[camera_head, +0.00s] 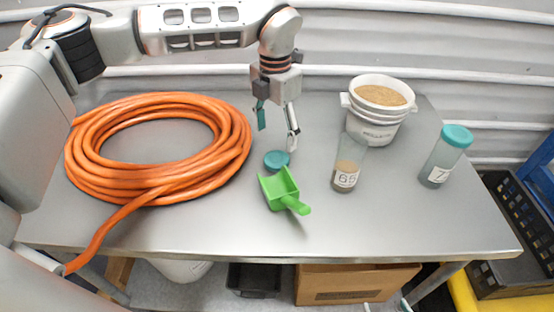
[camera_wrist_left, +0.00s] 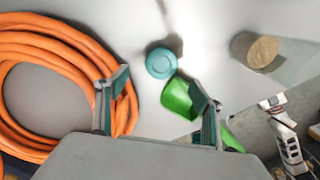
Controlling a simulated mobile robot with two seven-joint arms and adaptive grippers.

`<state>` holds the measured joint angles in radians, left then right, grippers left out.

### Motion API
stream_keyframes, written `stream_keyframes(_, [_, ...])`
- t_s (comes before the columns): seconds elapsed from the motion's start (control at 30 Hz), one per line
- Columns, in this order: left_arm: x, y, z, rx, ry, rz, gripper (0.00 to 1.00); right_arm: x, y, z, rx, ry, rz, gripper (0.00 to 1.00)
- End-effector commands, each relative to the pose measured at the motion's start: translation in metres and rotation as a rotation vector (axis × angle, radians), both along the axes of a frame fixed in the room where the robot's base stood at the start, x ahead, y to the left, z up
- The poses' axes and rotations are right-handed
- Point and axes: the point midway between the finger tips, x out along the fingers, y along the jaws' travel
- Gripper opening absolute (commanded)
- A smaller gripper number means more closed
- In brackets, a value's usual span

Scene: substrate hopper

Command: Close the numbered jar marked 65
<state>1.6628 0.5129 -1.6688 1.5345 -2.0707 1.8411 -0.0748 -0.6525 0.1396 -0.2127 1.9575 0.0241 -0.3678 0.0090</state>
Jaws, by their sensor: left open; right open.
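The jar marked 65 (camera_head: 348,163) stands upright and uncovered on the table, clear-walled with brown material in its lower part. It also shows at the upper right of the left wrist view (camera_wrist_left: 262,53). A round teal lid (camera_head: 277,160) lies on the table to the jar's left; it also shows in the left wrist view (camera_wrist_left: 161,62). My left gripper (camera_head: 278,138) is open and empty, pointing down above the table just behind the lid. Its two fingers also show in the left wrist view (camera_wrist_left: 160,105).
A green scoop (camera_head: 283,190) lies right in front of the lid. A coiled orange hose (camera_head: 225,150) fills the table's left. A white bucket of grain (camera_head: 375,130) stands behind jar 65. A teal-capped jar (camera_head: 445,157) marked 7 stands at the right.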

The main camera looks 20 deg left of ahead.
Motion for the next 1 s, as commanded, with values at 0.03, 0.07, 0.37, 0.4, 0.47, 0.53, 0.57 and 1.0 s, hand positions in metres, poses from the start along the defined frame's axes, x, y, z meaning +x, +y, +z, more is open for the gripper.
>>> stream_keyframes(0.03, [-0.001,0.0,-0.003,0.0,0.002,0.0,0.68,0.0,0.0,0.001,0.0,0.0,0.0,0.61])
stream_keyframes(0.07, [-0.001,0.0,-0.006,0.001,0.003,0.0,0.68,0.0,0.0,0.001,0.0,-0.001,0.0,0.61])
stream_keyframes(0.37, [0.0,0.0,-0.025,0.0,0.0,0.001,0.68,0.003,0.001,0.006,0.002,-0.008,0.0,0.61])
stream_keyframes(0.4, [0.0,0.0,-0.025,0.0,0.0,0.0,0.68,0.003,0.001,0.007,0.003,-0.01,0.0,0.61])
stream_keyframes(0.47, [0.0,0.0,-0.025,0.0,0.0,0.0,0.68,0.004,0.001,0.008,0.002,-0.011,0.0,0.61])
stream_keyframes(0.53, [0.0,0.0,-0.026,0.0,0.0,0.0,0.68,0.004,0.001,0.008,0.002,-0.012,0.0,0.61])
stream_keyframes(0.57, [0.0,0.0,-0.027,0.0,0.001,0.0,0.68,0.004,0.001,0.008,0.002,-0.012,0.0,0.61])
stream_keyframes(1.0, [-0.002,-0.003,-0.076,0.0,0.001,0.001,0.68,0.004,0.0,0.017,0.001,-0.009,0.0,0.61])
